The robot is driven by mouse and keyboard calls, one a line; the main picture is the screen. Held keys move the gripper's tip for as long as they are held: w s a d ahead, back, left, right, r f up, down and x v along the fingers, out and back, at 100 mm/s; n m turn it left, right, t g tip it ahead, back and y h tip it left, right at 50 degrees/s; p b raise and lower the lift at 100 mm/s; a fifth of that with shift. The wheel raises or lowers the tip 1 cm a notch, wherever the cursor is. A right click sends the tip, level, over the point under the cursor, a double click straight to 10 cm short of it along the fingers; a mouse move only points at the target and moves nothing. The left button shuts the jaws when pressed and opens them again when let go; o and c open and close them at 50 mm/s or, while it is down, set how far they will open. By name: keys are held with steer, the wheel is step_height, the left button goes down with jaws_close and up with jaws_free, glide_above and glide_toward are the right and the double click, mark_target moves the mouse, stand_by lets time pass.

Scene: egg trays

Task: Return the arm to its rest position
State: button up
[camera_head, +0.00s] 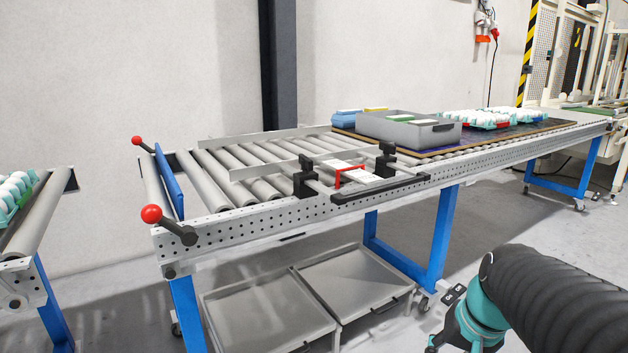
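My arm shows at the lower right, a black ribbed sleeve with a teal joint, in front of the conveyor and apart from it. My gripper is not clearly visible; the end of the arm runs out of the bottom of the picture. Egg trays (490,119) with white eggs stand on a dark board (505,133) at the far right part of the roller conveyor (232,228).
A grey crate (378,130) stands on the board. Red-knobbed levers (151,214) stick out at the conveyor's left end. Grey bins (262,310) sit beneath it. Another conveyor (35,222) with eggs is at the left edge. The floor near my arm looks clear.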

steer(key=s+a+r+n+t+h+p, duration=0.1)
steer(key=s+a+r+n+t, duration=0.1)
steer(key=s+a, duration=0.4)
steer(key=s+r+n, duration=0.1)
steer(key=s+n, duration=0.1)
steer(key=shift+n, duration=0.3)
steer(key=shift+s, duration=0.1)
stand_by(1.5)
